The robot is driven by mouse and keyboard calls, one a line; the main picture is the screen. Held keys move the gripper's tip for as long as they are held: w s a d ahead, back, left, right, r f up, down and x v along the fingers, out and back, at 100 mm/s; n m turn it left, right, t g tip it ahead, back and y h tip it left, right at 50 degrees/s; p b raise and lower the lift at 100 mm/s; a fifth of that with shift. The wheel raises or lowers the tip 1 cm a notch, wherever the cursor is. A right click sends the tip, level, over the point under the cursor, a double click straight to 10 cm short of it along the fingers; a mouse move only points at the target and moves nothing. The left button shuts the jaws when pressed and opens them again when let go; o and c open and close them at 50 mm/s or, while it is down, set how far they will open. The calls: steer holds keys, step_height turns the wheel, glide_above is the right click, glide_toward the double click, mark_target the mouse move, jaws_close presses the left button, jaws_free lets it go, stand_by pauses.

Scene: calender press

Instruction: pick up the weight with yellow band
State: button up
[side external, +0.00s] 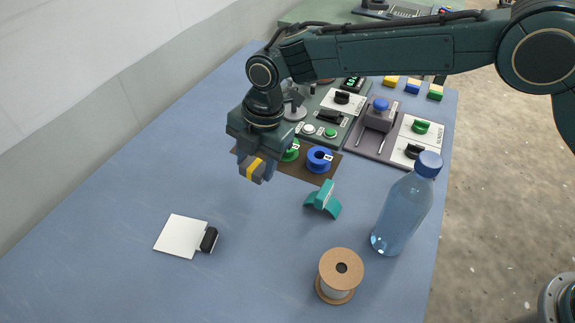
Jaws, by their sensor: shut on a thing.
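The weight with the yellow band (254,168) is a small dark grey block with a yellow stripe. It is between the fingers of my gripper (252,160), which points down and is shut on it. The weight appears to be held above the blue table (130,180), left of the green and blue spools. The fingers and the gripper body hide part of the weight.
A green spool (290,151) and a blue spool (319,159) sit on a brown mat. A teal holder (323,200), cardboard spool (341,272), and water bottle (407,208) stand to the right. A white plate with black clip (182,236) lies front left. Control panels (380,130) are behind.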

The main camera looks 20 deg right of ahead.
mark_target(256, 165)
step_height(256, 165, up, 15)
stand_by(0.4)
stand_by(0.6)
